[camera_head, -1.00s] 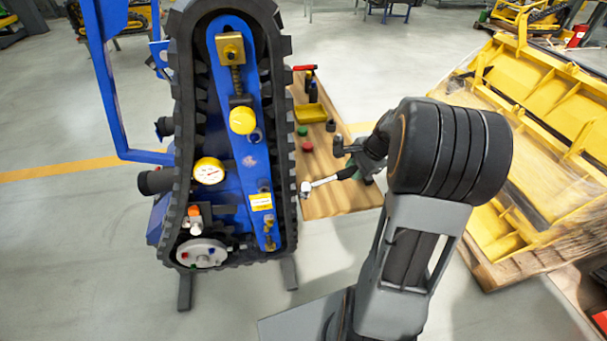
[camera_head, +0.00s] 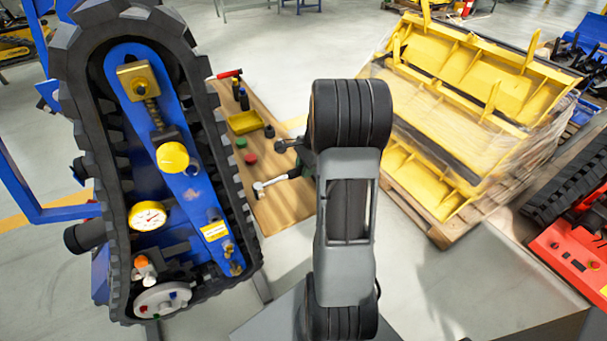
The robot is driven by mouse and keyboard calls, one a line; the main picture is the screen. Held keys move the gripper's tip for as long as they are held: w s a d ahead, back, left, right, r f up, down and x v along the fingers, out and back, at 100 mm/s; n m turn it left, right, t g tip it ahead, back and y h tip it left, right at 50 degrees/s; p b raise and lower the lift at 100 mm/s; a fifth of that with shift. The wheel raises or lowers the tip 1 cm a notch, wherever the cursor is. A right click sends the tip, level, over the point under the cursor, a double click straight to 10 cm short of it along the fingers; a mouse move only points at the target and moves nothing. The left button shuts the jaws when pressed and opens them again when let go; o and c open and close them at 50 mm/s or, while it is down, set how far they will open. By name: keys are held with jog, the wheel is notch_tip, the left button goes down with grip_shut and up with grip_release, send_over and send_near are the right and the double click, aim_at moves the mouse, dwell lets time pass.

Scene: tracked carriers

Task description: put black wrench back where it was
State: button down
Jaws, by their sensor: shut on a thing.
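My gripper (camera_head: 306,157) is over the right side of the wooden bench (camera_head: 290,205), mostly hidden behind my own arm. It is shut on a dark tool that I take to be the black wrench (camera_head: 284,146). One end of the wrench sticks out to the left of the arm. The rest of it and the fingertips are hidden. I cannot tell how high it is above the bench.
A silver-headed tool with a dark handle (camera_head: 268,184), a red cap (camera_head: 250,158), a green cap (camera_head: 240,143) and a yellow tray (camera_head: 243,122) are on the bench. A blue tracked carrier (camera_head: 165,175) stands close left. Wrapped yellow parts (camera_head: 440,120) lie on a pallet at right.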

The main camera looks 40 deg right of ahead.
jog(key=shift+f, duration=1.5)
jog(key=c, duration=0.8)
grip_release()
